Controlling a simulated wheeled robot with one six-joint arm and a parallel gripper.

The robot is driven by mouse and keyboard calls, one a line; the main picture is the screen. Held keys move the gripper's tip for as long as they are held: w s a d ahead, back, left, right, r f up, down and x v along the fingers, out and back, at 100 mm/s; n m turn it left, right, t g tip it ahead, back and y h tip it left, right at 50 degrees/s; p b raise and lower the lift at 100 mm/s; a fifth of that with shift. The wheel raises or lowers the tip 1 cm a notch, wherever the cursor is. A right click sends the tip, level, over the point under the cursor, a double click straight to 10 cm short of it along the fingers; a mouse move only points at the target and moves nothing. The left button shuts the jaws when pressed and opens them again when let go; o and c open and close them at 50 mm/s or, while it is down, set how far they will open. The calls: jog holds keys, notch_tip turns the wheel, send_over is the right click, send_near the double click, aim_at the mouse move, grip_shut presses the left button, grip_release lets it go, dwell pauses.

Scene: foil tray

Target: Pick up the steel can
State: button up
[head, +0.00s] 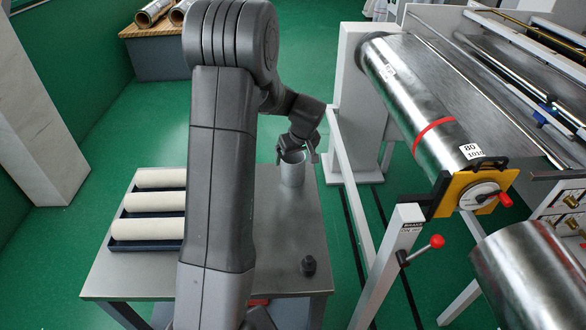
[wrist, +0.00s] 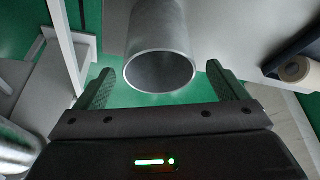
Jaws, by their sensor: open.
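The steel can (head: 293,173) stands upright on the grey table (head: 262,205), near its far right edge. It is an open-topped grey metal cylinder. My gripper (head: 299,156) is at the can's upper end in the head view. In the wrist view the can (wrist: 160,50) shows its open rim between the two fingers of my gripper (wrist: 166,88). The fingers are apart, with a gap on each side of the rim. My arm hides part of the table.
A dark tray (head: 118,243) with white rolls (head: 150,202) lies on the table's left side. A small black knob-like object (head: 308,266) stands near the front right. A large machine with a steel roller (head: 425,105) and red-knobbed lever (head: 437,241) stands to the right.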

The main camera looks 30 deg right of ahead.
aim_at(293, 159)
jog(key=shift+p+x, duration=0.35)
jog(key=shift+x, duration=1.25)
jog(key=shift+c, duration=0.4)
jog(key=c, duration=1.1)
jog(key=shift+o, duration=0.2)
jog(key=shift+d+r, duration=0.1)
